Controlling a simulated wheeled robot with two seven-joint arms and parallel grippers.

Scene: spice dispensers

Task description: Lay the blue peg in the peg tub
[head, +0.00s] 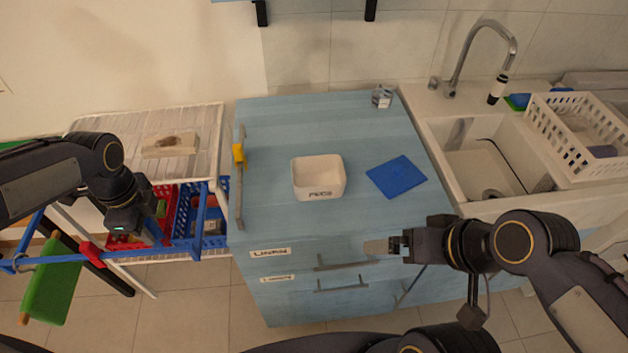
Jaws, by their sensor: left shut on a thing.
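The peg tub (319,193) is a white, square, open container with a dark label on its front. It stands on the blue wooden counter and looks empty. My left gripper (150,236) is at the left, low over the blue rail, well away from the tub. It is shut on what seems to be the blue peg, which is mostly hidden by the fingers and hard to tell from the rail. My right gripper (378,247) is in front of the counter, near the drawer handles, with pale fingers pointing left; its opening cannot be made out.
A red peg (91,253) sits on the blue rail (190,245) near a green cloth (52,286). Red and blue baskets stand below the white rack (200,146). A blue mat (396,176) lies right of the tub. A yellow clip (239,153) is at the counter's left edge.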

